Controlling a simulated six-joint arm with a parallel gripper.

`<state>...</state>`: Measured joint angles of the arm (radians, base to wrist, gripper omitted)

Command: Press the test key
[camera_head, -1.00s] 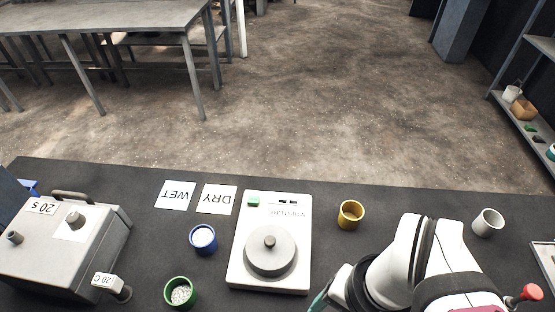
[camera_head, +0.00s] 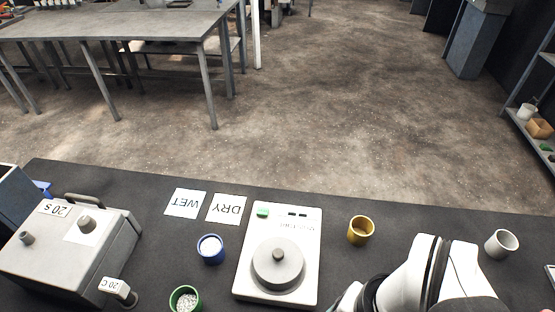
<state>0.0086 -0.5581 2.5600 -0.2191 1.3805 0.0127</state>
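A white vibrating device (camera_head: 245,277) with a round grey lid and central knob (camera_head: 277,262) stands in the middle of the dark table. A small green key (camera_head: 263,212) sits at its far left corner, next to small dark switches or a display (camera_head: 297,214). Which control is the test key cannot be read here. My white arm is at the lower right, to the right of the device. My gripper is out of the picture below the bottom edge.
A blue cup (camera_head: 211,250) and a green cup (camera_head: 186,299) with pale grains stand left of the device. A yellow cup (camera_head: 361,231) and a white cup (camera_head: 501,243) stand to its right. WET (camera_head: 185,203) and DRY (camera_head: 226,208) cards lie behind. A grey box machine (camera_head: 60,262) fills the left.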

